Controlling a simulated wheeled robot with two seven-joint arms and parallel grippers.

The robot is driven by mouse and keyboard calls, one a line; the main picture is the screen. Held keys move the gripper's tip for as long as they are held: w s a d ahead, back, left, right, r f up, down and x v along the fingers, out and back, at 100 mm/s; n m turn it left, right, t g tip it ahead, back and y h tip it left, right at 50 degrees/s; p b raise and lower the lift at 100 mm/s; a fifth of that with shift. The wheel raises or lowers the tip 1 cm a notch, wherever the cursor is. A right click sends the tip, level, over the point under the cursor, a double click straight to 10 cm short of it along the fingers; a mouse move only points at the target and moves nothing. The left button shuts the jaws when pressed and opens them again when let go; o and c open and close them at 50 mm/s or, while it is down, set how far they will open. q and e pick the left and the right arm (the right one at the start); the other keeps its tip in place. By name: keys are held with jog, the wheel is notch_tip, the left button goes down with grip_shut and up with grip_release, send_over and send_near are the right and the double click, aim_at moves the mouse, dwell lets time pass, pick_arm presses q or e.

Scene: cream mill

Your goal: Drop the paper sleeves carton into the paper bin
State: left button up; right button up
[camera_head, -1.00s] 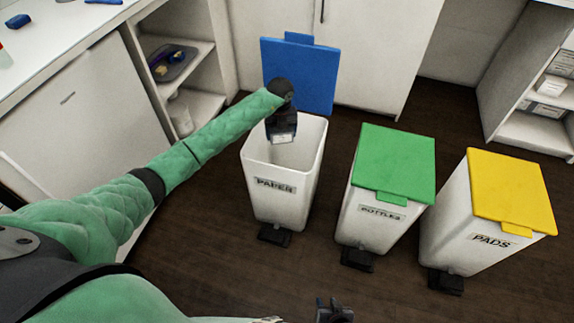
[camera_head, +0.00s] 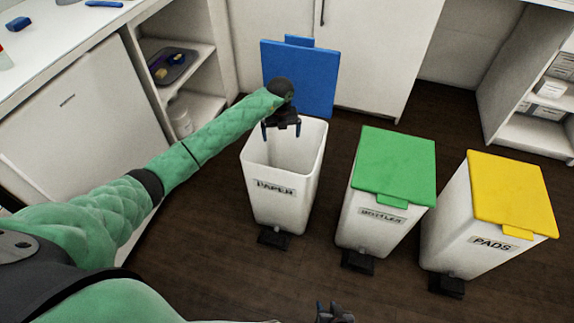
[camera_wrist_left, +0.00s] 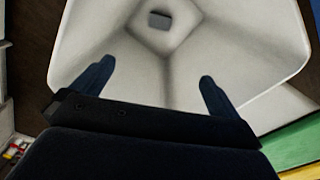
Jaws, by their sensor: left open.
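The white paper bin (camera_head: 283,205), labelled PAPER, stands on the floor with its blue lid (camera_head: 312,75) raised. My left gripper (camera_head: 281,132) is over the bin's mouth, open and empty. In the left wrist view the left gripper (camera_wrist_left: 153,85) has its two fingers spread apart above the bin's opening (camera_wrist_left: 280,60). A small grey box, the paper sleeves carton (camera_wrist_left: 160,20), lies at the bottom of the bin, apart from the fingers. The bin's near wall hides the carton in the head view. My right gripper (camera_head: 334,311) is at the bottom edge, only partly visible.
A bottles bin (camera_head: 365,215) with a shut green lid and a pads bin (camera_head: 460,230) with a shut yellow lid stand to the right. Shelves (camera_head: 185,95) and a white counter (camera_head: 60,45) are at the left. Shelves with boxes (camera_head: 545,100) stand at the right.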

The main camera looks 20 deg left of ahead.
pick_arm(q)
notch_tip(320, 180, up, 6)
dwell(0.5)
